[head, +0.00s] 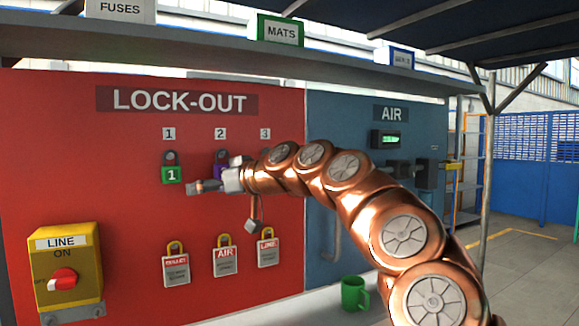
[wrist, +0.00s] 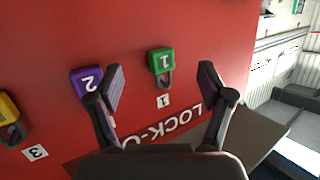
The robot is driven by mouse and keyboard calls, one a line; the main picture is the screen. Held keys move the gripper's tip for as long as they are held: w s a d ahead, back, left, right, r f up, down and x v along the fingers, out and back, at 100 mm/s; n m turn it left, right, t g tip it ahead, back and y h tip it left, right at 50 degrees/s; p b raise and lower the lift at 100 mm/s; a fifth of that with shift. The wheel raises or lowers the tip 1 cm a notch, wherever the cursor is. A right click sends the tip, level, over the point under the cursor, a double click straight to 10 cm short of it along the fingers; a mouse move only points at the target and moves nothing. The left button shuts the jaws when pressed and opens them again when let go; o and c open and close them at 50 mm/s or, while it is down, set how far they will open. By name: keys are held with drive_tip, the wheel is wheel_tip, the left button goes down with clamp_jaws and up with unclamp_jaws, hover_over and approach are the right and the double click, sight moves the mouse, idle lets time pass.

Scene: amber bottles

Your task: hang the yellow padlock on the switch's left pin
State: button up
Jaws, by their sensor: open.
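The yellow padlock (wrist: 8,108) is at the left edge of the wrist view, partly cut off, by the number 3. In the head view my arm hides it. The switch (head: 68,265) is a yellow box marked LINE with a red knob, low on the left of the red board. A grey part (head: 72,314) shows under it; I cannot make out its left pin. My gripper (head: 194,188) is open and empty in front of the board, near the green padlock. In the wrist view the green padlock (wrist: 160,62) shows between the fingertips (wrist: 163,82), with some space around it.
The purple padlock (head: 219,165) hangs under number 2, close to my gripper and partly hidden. A small grey block (head: 252,226) hangs below my arm. A green mug (head: 354,293) stands on the ledge at right.

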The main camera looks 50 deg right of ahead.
drive_tip(key=s+d+r+m+t+h, duration=0.2)
drive_tip(key=d+h, duration=0.1)
drive_tip(key=d, duration=0.8)
drive_tip(key=s+d+r+m+t+h, duration=0.1)
drive_tip(key=s+d+r+m+h, duration=0.15)
drive_tip(key=d, duration=0.75)
drive_tip(key=w+d+p, duration=0.1)
drive_tip(key=w+p, duration=0.1)
drive_tip(key=w, duration=0.5)
drive_tip(key=shift+w+f+n+p, duration=0.25)
drive_tip(key=shift+f+n+p, duration=0.1)
drive_tip(key=shift+n, duration=0.1)
drive_tip(key=shift+c, duration=0.2)
drive_tip(key=c, duration=1.3)
drive_tip(key=shift+o, duration=0.2)
drive_tip(key=shift+r, duration=0.1)
drive_tip(key=shift+r, duration=0.5)
